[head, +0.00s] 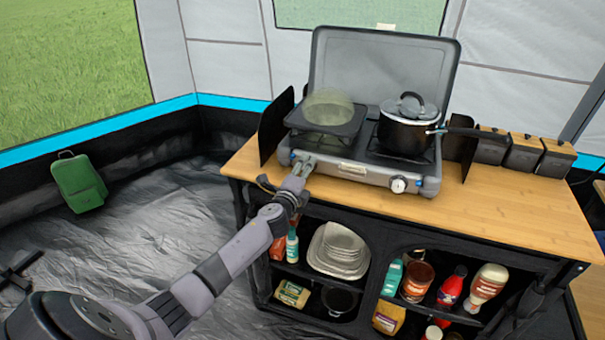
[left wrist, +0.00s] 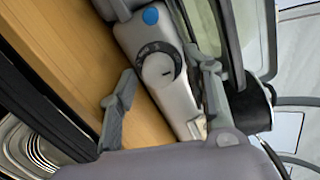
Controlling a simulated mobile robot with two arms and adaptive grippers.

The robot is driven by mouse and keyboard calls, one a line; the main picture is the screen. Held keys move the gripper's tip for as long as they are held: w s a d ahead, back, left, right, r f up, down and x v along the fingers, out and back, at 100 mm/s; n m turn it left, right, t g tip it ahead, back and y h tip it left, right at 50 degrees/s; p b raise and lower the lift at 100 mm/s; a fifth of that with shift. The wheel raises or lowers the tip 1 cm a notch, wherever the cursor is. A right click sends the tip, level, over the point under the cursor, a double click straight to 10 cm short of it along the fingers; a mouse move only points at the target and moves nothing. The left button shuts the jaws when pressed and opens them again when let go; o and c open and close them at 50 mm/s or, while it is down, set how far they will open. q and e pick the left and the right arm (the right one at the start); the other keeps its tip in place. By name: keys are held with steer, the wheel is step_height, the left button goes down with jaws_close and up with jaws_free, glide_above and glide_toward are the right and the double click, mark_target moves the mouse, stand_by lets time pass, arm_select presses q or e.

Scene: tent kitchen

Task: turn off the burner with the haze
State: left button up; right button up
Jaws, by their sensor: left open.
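A grey two-burner camping stove (head: 355,172) stands on a wooden counter. A pale yellowish haze (head: 328,107) hangs over its left burner (head: 325,123). A black pot (head: 406,130) with a lid is on the right burner. My left gripper (head: 304,164) is at the left end of the stove's front panel and hides the left knob in the head view. In the left wrist view, a round knob (left wrist: 158,70) with a dark ring shows between the spread, open fingers of the left gripper (left wrist: 162,92). I cannot tell whether a finger touches it. My right gripper is out of view.
The right knob (head: 398,185) is white. Dark side panels (head: 275,127) flank the stove, and its lid (head: 383,66) stands up behind. Black containers with wooden lids (head: 523,153) are at the right. The counter's right front (head: 500,215) is clear; shelves below hold plates (head: 338,250) and bottles.

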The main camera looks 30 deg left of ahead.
arm_select(q)
steer(key=shift+f, duration=0.15)
steer(key=n, duration=0.6)
steer(key=shift+s+h, duration=0.1)
steer(key=shift+h, duration=0.2)
steer(key=n, duration=0.5)
steer(key=shift+f, duration=0.1)
steer(key=n, duration=0.4)
steer(key=shift+t+h+b, duration=0.3)
steer(key=shift+b, duration=0.05)
steer(key=n+b, duration=0.1)
steer(key=n, duration=0.4)
steer(key=shift+a+n, duration=0.1)
steer(key=shift+n, duration=0.2)
steer(key=shift+s+n, duration=0.25)
steer(key=shift+n, duration=0.15)
steer(key=s+d, duration=0.3)
steer(key=s, duration=1.4)
steer(key=s+d+f+g, duration=0.1)
steer(key=f+g, duration=0.1)
steer(key=f, duration=0.8)
steer(key=s+d+f+m+g+h, duration=0.1)
steer(key=s+f+g, duration=0.1)
steer(key=f, duration=0.9)
steer(key=shift+f+g, duration=0.25)
steer(key=shift+g, duration=0.05)
